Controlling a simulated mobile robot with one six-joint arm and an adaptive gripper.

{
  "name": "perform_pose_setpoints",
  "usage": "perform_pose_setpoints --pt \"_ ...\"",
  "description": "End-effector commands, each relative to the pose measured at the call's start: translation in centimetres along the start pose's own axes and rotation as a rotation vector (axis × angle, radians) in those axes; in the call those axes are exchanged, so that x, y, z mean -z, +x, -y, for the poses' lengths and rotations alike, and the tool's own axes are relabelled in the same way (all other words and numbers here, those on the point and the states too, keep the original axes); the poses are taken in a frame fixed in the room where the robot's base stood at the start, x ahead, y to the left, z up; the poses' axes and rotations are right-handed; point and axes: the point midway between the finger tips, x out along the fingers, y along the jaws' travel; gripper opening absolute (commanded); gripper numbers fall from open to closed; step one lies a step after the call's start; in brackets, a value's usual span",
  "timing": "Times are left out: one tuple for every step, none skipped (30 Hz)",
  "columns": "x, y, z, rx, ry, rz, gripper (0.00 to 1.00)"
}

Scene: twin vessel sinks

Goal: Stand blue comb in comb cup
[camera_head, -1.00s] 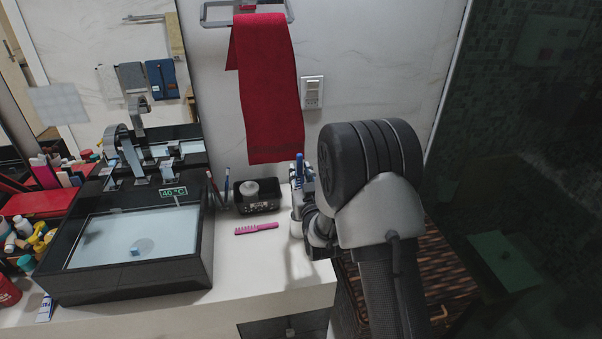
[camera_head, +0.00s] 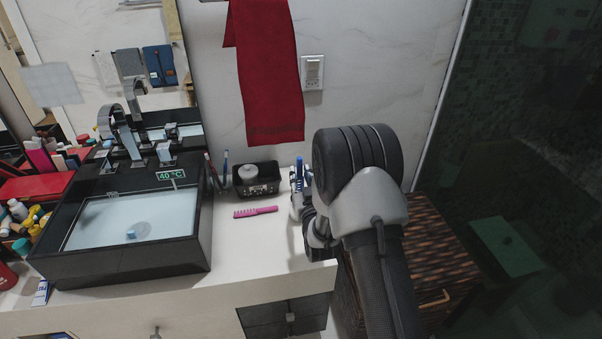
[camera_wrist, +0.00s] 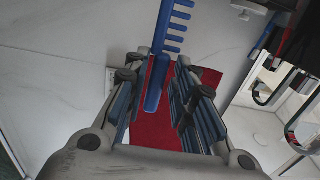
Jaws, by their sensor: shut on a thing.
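The blue comb (camera_head: 299,172) is upright at my gripper (camera_head: 299,192), above the right end of the white counter. In the wrist view the blue comb (camera_wrist: 153,88) lies between the fingers of my gripper (camera_wrist: 160,95), with its teeth toward the top of the picture. My gripper is shut on it. My arm hides much of the gripper in the head view. I cannot make out a comb cup with certainty; a pale shape below the gripper is too small to tell from the gripper's own parts.
A pink comb (camera_head: 255,212) lies on the counter (camera_head: 235,245). Behind it are a black basket (camera_head: 257,187) and a holder with brushes (camera_head: 218,183). The black vessel sink (camera_head: 120,258) fills the left. A red towel (camera_head: 265,80) hangs on the wall.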

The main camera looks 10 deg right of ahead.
Motion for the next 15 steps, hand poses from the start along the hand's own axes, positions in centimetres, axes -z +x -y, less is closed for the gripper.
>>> perform_pose_setpoints --pt "-0.5 0.0 0.0 0.0 0.0 0.001 0.07" --pt "-0.8 0.0 0.0 0.0 0.0 0.002 0.07" --pt "-1.1 0.0 0.0 0.0 0.0 0.003 0.07" --pt "-1.3 0.0 0.0 0.0 0.0 0.003 0.07" --pt "-1.6 0.0 0.0 0.0 0.0 0.002 0.07" --pt "-1.9 0.0 0.0 0.0 0.0 0.002 0.07" --pt "-2.1 0.1 0.0 0.0 0.0 0.002 0.07" --pt "-2.4 0.1 0.0 0.0 0.0 0.002 0.07" --pt "-2.7 0.1 0.0 0.0 0.0 0.002 0.07" --pt "-2.9 0.1 0.0 0.0 0.0 0.002 0.07" --pt "-3.2 0.1 0.0 0.0 0.0 0.002 0.07" --pt "-3.5 0.1 0.0 0.0 0.0 0.003 0.07" --pt "-3.6 0.1 0.0 0.0 0.0 0.002 0.07" --pt "-3.8 0.1 0.0 0.0 0.0 0.002 0.07" --pt "-4.1 0.1 0.0 0.0 0.0 0.001 0.07"
